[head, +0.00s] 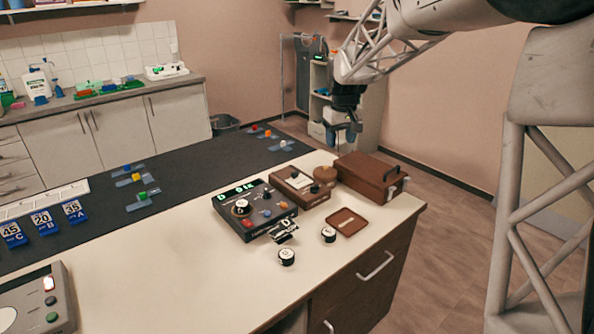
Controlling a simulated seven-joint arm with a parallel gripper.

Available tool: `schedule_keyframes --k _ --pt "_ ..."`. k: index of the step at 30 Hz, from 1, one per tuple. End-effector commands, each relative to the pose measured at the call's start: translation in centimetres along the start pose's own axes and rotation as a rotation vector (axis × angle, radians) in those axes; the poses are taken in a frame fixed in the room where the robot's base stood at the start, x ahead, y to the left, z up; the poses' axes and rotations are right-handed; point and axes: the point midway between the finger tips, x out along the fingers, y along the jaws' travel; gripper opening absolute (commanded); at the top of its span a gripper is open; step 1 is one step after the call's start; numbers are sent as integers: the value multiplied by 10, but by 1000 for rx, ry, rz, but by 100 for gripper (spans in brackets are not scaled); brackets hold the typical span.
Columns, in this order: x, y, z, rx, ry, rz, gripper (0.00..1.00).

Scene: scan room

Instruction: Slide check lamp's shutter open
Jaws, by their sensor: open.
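My gripper (345,138) hangs above the back of the cream desk, open and empty, with its fingers pointing down. It is apart from everything on the desk. No part is clearly recognisable as the check lamp or its shutter at this size. A low brown unit (299,187) with small controls on top stands near the desk's middle. To its left is a dark control box (254,210) with a green display, a round dial and coloured buttons.
A small brown tray (347,222) and two round white-topped pieces, one left (287,257) and one right (328,235), lie in front of the units. A grey console (35,303) stands front left. The desk's front middle is clear.

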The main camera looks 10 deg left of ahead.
Motion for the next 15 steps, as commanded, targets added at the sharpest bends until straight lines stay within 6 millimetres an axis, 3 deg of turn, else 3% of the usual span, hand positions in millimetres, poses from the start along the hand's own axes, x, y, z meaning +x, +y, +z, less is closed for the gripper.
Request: schedule_keyframes --k 15 --pt "74 -8 -120 -129 -35 -18 55"
